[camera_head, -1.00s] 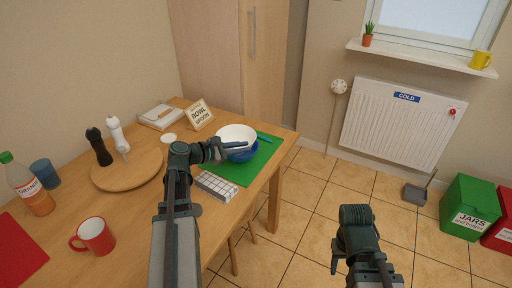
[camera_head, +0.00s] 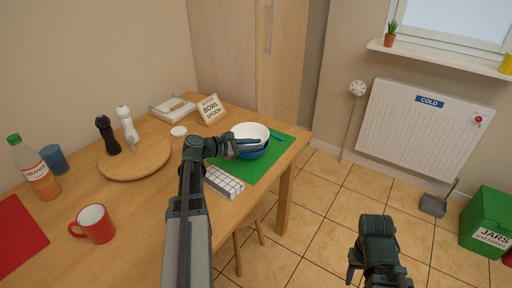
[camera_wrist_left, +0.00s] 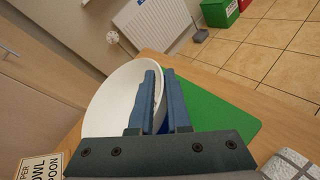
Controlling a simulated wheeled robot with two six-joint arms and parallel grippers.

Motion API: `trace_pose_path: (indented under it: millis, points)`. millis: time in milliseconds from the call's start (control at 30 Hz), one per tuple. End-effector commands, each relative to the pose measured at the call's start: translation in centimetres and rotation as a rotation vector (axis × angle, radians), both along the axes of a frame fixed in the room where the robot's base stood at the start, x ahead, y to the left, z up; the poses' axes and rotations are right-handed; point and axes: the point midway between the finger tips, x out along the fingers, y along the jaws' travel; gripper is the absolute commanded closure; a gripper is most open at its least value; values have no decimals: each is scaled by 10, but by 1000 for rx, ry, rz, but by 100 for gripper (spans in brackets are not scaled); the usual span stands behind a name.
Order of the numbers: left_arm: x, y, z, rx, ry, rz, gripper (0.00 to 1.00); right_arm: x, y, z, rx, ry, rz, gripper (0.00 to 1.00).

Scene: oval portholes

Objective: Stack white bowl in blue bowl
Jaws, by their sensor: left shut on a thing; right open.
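The white bowl (camera_head: 250,130) is at the right part of the table, seated in or just over the blue bowl (camera_head: 262,152); I cannot tell if they touch fully. My left gripper (camera_head: 248,146) is shut on the near rim of the white bowl. In the left wrist view the fingers (camera_wrist_left: 160,85) pinch the rim of the white bowl (camera_wrist_left: 112,97), and only a sliver of blue bowl shows between them. Both bowls are over the green mat (camera_head: 232,174). My right gripper (camera_head: 375,265) is open and empty over the floor, away from the table.
A sign (camera_head: 210,110), round board (camera_head: 132,160) with two mills, red mug (camera_head: 95,224), bottle (camera_head: 36,168) and blue cup (camera_head: 54,158) stand to the left.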

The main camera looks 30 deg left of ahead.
Motion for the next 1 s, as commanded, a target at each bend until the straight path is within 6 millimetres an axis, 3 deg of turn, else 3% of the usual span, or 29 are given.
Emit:
trace_pose_path:
  millis: [433,467,600,1000]
  points:
    - [0,0,-12,-1,-1,0,100,0,0,-12,0,0,0,50]
    - [0,0,-11,0,0,0,81,0,0,-11,0,0,0,50]
    - [0,0,-10,0,0,0,56,0,0,-10,0,0,0,50]
    - [0,0,-3,0,0,0,55,0,0,-3,0,0,0,50]
